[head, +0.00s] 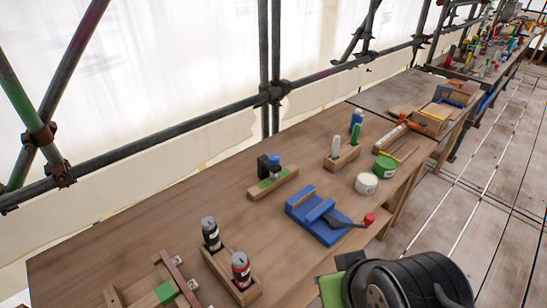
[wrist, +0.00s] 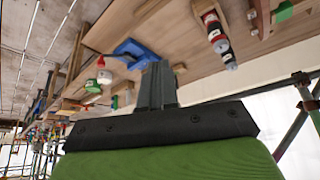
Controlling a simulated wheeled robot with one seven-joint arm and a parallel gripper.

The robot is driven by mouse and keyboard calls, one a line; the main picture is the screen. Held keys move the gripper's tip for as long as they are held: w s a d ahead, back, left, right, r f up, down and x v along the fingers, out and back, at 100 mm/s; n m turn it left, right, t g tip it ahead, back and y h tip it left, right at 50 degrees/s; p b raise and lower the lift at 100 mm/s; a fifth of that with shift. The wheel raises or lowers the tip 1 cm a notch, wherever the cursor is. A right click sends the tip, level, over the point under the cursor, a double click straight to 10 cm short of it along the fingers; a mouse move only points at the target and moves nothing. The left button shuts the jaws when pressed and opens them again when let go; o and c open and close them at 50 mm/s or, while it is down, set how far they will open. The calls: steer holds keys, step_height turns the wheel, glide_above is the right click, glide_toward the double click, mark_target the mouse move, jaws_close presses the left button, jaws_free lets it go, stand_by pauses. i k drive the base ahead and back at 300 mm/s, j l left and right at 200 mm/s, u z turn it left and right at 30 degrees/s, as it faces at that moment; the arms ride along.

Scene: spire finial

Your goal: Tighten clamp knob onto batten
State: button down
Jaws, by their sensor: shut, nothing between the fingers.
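My gripper (wrist: 157,85) is shut and empty in the wrist view, its dark fingers together above the bench. Its fingertips are not clearly visible in the head view. A blue vise (head: 325,222) with a dark handle and red knob (head: 369,219) sits near the bench's front edge; it also shows in the wrist view (wrist: 135,51), apart from the fingers. A brown wooden strip (head: 176,278), possibly the batten, lies at the near left beside a green block (head: 166,292). A small wooden base (head: 268,186) carries a blue cap (head: 273,160) and a dark block. I cannot tell which part is the clamp knob.
The wooden bench (head: 130,240) has a tray with two spray cans (head: 211,234), a white tub (head: 366,183), a green tub (head: 385,166) and a bottle rack (head: 341,158). Scaffold poles (head: 275,92) stand behind. Open floor (head: 450,200) lies to the right.

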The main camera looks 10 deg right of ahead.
mark_target(274, 159)
steer(key=i+j+u, duration=0.1)
steer(key=i+u, duration=0.15)
steer(key=u, duration=0.2)
steer(key=i+u, duration=0.25)
steer(key=u, duration=0.25)
